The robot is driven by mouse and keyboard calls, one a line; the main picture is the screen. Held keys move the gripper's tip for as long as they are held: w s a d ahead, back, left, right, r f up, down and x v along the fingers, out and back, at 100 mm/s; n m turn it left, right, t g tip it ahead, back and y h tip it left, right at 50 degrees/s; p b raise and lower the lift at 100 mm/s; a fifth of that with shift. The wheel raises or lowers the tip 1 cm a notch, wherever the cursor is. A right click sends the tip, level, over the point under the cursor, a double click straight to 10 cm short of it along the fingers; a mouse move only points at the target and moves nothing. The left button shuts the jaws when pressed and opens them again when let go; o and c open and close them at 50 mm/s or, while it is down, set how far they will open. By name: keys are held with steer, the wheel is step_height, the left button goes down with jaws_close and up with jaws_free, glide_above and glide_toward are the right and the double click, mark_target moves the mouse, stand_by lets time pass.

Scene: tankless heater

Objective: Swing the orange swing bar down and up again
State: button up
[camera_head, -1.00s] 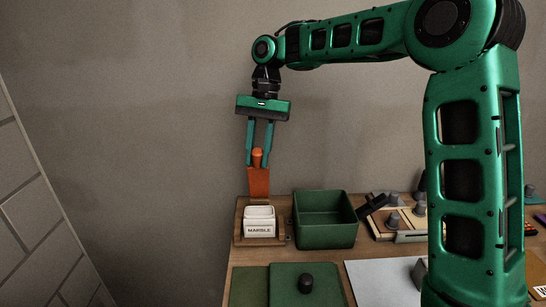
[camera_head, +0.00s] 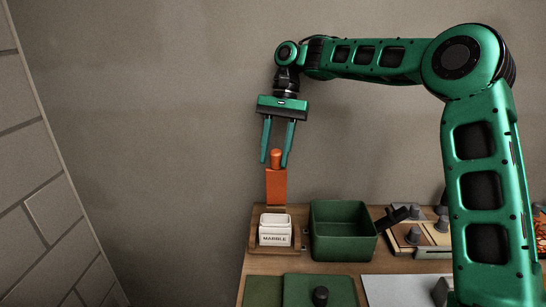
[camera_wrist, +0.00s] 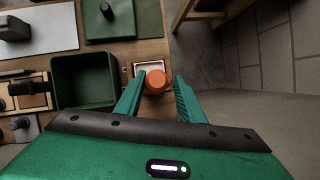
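The orange swing bar (camera_head: 277,187) stands upright behind the white holder marked MARBLE (camera_head: 275,238), with a round orange knob (camera_head: 276,157) on top. My gripper (camera_head: 275,162) points down with its two fingers spread. The fingertips are on either side of the knob, with a gap visible on each side. In the wrist view the knob (camera_wrist: 156,82) is seen from above between the open fingers.
A dark green open box (camera_head: 343,252) stands right of the holder. A green lid with a black knob (camera_head: 320,294) lies in front. Farther right are a wooden stand with grey knobs (camera_head: 413,236) and a white board (camera_head: 395,288). The wall behind is bare.

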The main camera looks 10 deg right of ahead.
steer(key=shift+o, duration=0.3)
steer(key=shift+s+f, duration=0.1)
steer(key=shift+d, duration=0.1)
step_height(320, 180, up, 4)
steer(key=shift+r, duration=0.2)
steer(key=s+a+r, duration=0.6)
steer(key=s+a, duration=0.1)
steer(key=a, duration=0.1)
steer(key=shift+s+a+r, duration=0.25)
steer(key=shift+s+a, duration=0.05)
steer(key=shift+a, duration=0.1)
